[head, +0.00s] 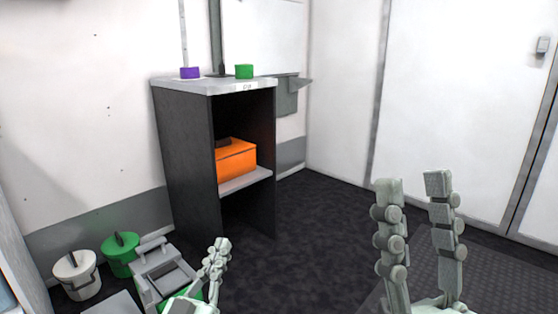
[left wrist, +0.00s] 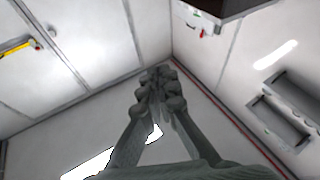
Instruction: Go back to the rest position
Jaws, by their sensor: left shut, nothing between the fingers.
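My left gripper (head: 222,243) is at the bottom centre-left of the head view, low in front of the dark cabinet. Its fingers are together and hold nothing. In the left wrist view its closed fingertips (left wrist: 158,72) point up the picture, with white walls and ceiling behind them. My right gripper (head: 412,182) stands at the lower right of the head view. Its two fingers point up and are well apart, with nothing between them.
A dark cabinet (head: 188,150) holds an orange case (head: 236,162); purple (head: 190,72) and green (head: 244,71) cylinders stand on top. White (head: 76,276) and green (head: 121,256) buckets and a grey unit (head: 165,270) are at lower left. Dark floor (head: 315,225) between cabinet and right gripper is clear.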

